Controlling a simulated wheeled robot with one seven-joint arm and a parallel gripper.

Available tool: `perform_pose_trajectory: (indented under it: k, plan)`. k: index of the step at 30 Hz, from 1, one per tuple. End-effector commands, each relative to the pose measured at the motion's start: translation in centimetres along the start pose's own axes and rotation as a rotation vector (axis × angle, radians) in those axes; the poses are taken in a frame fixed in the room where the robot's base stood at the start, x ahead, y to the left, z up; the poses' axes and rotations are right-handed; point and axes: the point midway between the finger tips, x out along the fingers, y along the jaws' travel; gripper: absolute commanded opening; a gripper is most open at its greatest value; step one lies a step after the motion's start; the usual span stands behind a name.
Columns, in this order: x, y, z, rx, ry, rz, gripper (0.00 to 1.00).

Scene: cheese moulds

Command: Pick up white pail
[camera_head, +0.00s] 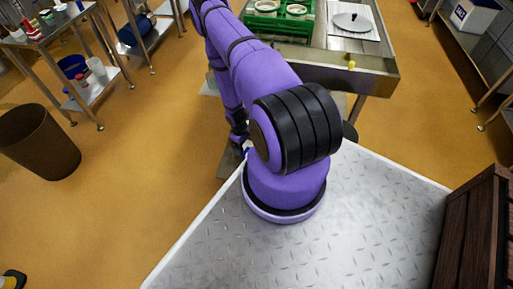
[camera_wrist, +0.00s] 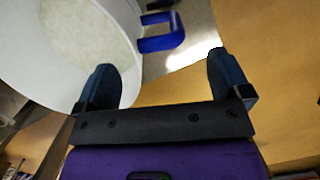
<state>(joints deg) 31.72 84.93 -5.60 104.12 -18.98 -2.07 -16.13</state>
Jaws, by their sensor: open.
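A large white round pail (camera_wrist: 30,75) with a pale whitish inside fills the upper left of the wrist view, cut off by the edge. My gripper (camera_wrist: 160,60) is open, with two dark fingers spread. The left finger overlaps the pail's near side, and the pail's right edge shows between the fingers. I cannot tell whether they touch. The right finger stands over the tan floor, clear of the pail. In the head view my arm hides most of the gripper area. A white pail-like container (camera_head: 96,68) shows on the left table's lower shelf; I cannot tell if it is the same one.
A blue object (camera_wrist: 160,40) lies just beyond the fingers. In the head view, a steel table (camera_head: 345,75) with a green crate (camera_head: 278,28) stands behind my arm. A brown bin (camera_head: 38,142) stands at left. Open floor (camera_head: 130,190) lies between.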

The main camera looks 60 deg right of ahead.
Motion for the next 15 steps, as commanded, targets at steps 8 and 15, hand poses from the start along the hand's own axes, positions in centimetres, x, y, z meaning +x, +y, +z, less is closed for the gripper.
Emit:
perform_pose_trajectory:
  k: [8,15]
  plan:
    - [2.6,0.0,0.1,0.000,-0.001,-0.001,0.96]
    - [5.1,0.1,0.1,0.001,-0.001,0.000,0.96]
